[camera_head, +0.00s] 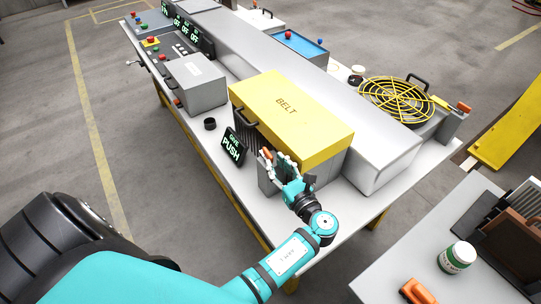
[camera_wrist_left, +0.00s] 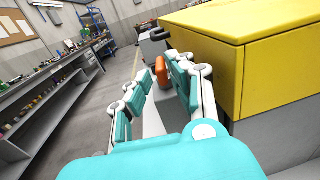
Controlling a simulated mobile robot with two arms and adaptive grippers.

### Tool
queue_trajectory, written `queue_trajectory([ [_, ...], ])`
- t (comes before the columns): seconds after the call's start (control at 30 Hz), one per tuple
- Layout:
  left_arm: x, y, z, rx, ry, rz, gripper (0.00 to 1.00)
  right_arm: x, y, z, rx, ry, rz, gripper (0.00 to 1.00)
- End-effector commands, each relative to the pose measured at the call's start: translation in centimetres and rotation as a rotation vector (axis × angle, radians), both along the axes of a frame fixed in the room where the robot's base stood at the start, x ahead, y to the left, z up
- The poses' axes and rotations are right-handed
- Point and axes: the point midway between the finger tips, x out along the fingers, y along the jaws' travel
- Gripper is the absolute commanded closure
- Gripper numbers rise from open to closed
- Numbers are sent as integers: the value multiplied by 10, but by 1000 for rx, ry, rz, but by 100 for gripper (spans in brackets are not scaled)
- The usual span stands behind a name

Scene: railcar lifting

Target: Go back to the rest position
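My left gripper (camera_head: 272,157) is at the front of the yellow box marked BELT (camera_head: 292,112), low beside its near corner. In the left wrist view, the two teal-and-white fingers of the left gripper (camera_wrist_left: 155,78) stand apart, with a gap between them. An orange handle (camera_head: 266,154) is close to the fingertips; in the left wrist view the orange handle (camera_wrist_left: 161,71) shows near the right finger. I cannot tell whether they touch. The yellow box also fills the right of the left wrist view (camera_wrist_left: 240,60). My right gripper is not in view.
A small display reading PUSH (camera_head: 233,146) and a black knob (camera_head: 210,124) stand left of the gripper. A grey box (camera_head: 197,82) and a round yellow guard (camera_head: 396,99) are farther off. A side table (camera_head: 400,262) is at the lower right. Floor lies open at left.

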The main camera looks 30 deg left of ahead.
Motion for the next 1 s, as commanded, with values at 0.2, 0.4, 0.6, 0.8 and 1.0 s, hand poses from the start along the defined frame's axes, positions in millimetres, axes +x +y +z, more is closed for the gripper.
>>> queue_trajectory([
  [0.2, -9, -17, 0, 0, 0, 0, 79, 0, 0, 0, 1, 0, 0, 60],
  [0.4, -10, -18, 0, 1, 0, 1, 79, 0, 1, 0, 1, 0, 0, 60],
  [0.6, -10, -17, 0, 1, 0, 0, 79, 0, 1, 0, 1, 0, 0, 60],
  [0.8, -15, -12, -5, -44, -22, 13, 79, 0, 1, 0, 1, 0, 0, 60],
  [1.0, -66, 19, -47, -445, -233, 147, 79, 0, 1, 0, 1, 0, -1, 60],
])
